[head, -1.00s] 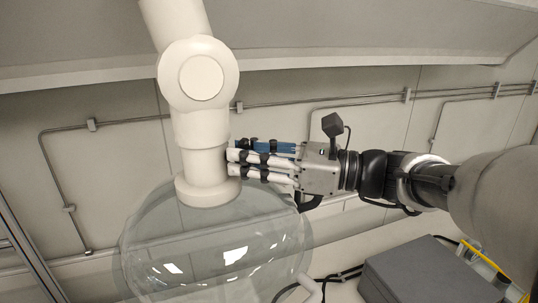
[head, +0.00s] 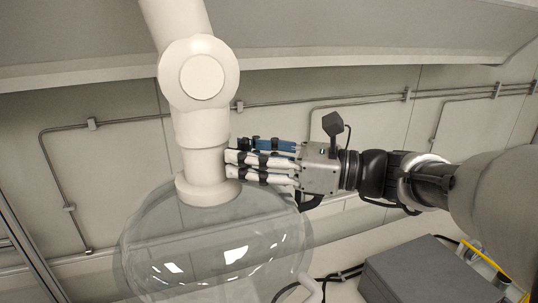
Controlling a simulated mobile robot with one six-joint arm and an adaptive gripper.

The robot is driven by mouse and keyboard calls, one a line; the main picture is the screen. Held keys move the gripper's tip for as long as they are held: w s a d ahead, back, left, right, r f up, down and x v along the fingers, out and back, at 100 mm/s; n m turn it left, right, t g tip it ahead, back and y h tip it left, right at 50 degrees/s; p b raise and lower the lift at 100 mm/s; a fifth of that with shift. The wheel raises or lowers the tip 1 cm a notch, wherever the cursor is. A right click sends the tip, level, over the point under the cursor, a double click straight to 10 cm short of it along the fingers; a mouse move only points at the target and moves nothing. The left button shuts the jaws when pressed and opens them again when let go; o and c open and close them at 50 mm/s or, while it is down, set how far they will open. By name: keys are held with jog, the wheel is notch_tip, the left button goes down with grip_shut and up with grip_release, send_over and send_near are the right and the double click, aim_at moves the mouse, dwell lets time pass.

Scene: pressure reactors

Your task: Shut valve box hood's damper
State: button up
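The valve box hood is a clear dome (head: 215,250) hanging below a white jointed duct (head: 201,125). The duct's round joint disc (head: 202,77) faces me, and a white collar (head: 207,190) joins the duct to the dome. My gripper (head: 230,163) comes in from the right, its fingertips at the right side of the duct just above the collar. A blue part (head: 268,145) shows behind the upper fingers; I cannot tell whether it is a damper handle or part of the gripper. Whether the fingers touch or grip anything is hidden.
A dark grey box (head: 415,272) stands at the lower right, near a yellow bar (head: 482,256) and black cables (head: 340,277). Thin conduits (head: 340,101) run along the panelled wall behind. Open space lies left of the duct.

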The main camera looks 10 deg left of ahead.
jog(key=d, duration=1.2)
jog(key=shift+s, duration=0.35)
